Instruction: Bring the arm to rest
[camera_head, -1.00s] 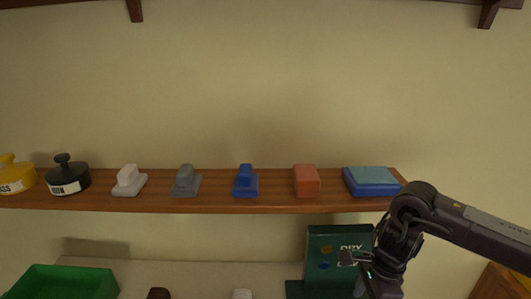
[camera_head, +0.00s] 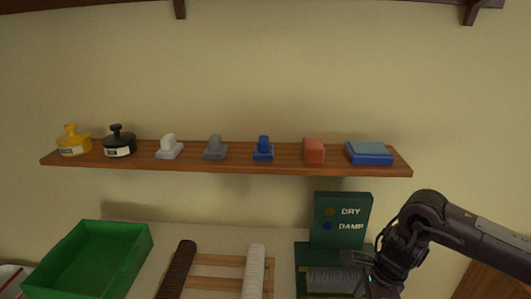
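My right arm comes in from the right edge, bent at a dark elbow. Its gripper (camera_head: 357,262) is low in the view, in front of the green stand marked DRY and DAMP (camera_head: 341,220). The fingers are small and dark here, and I cannot tell whether they are open or shut. I see nothing clearly held in them. My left arm and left gripper are not in view.
A wooden shelf (camera_head: 226,168) holds yellow and black weights, white, grey and blue stamp-like blocks, a red block (camera_head: 314,150) and a blue pad (camera_head: 369,153). Below are a green bin (camera_head: 131,243), a rack with dark (camera_head: 177,270) and white (camera_head: 254,270) rollers, and a ribbed grey piece.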

